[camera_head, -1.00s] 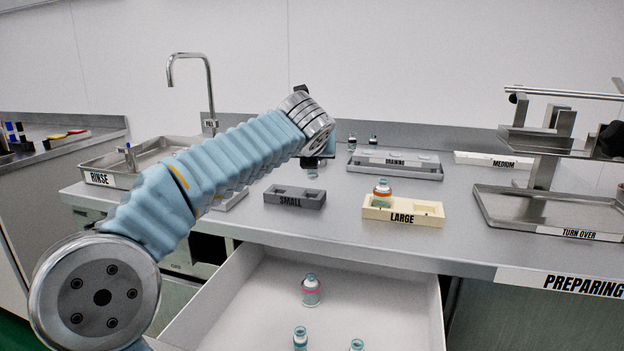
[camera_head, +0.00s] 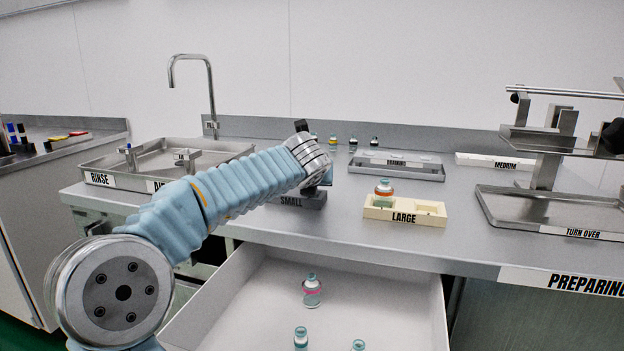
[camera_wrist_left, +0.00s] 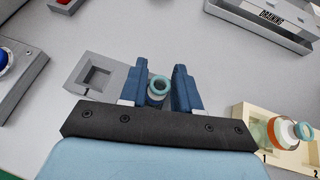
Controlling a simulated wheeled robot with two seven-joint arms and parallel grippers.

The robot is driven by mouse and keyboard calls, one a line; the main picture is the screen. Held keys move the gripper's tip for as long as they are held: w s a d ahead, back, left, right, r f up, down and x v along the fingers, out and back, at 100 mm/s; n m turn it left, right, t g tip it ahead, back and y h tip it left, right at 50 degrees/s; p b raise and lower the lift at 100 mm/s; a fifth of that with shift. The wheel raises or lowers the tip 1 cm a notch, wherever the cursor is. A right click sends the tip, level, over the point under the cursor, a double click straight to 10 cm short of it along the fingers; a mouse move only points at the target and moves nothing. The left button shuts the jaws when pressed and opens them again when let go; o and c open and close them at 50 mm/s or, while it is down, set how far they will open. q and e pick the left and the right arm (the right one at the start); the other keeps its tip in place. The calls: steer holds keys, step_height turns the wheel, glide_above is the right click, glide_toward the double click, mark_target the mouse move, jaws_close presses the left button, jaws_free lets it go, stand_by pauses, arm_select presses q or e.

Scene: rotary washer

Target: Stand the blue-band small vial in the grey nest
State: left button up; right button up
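My left gripper (camera_wrist_left: 159,72) has its blue fingers on both sides of a small vial with a teal ring top (camera_wrist_left: 155,99), and appears shut on it. The vial stands roughly upright between the fingers; its band is hidden. The grey nest, labelled SMALL (camera_head: 290,203), lies on the counter. In the left wrist view the grey nest (camera_wrist_left: 100,59) shows an empty square recess left of the gripper. The gripper and vial are over its right part; whether the vial touches it is hidden. My right gripper is out of view.
A cream LARGE nest (camera_head: 432,219) holding an orange-band vial (camera_head: 384,190) stands close to the right. An open drawer (camera_head: 262,290) in front holds several vials, one pink-banded (camera_head: 312,290). A draining tray (camera_head: 400,173) lies behind; small vials stand along the back.

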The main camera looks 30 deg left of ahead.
arm_select(q)
steer(key=shift+o, duration=1)
steer(key=shift+s+r, duration=0.1)
steer(key=shift+r, duration=0.05)
steer(key=v, duration=1.1)
steer(key=shift+s+d+r, duration=0.15)
steer(key=shift+s+r, duration=0.05)
steer(key=shift+s, duration=0.1)
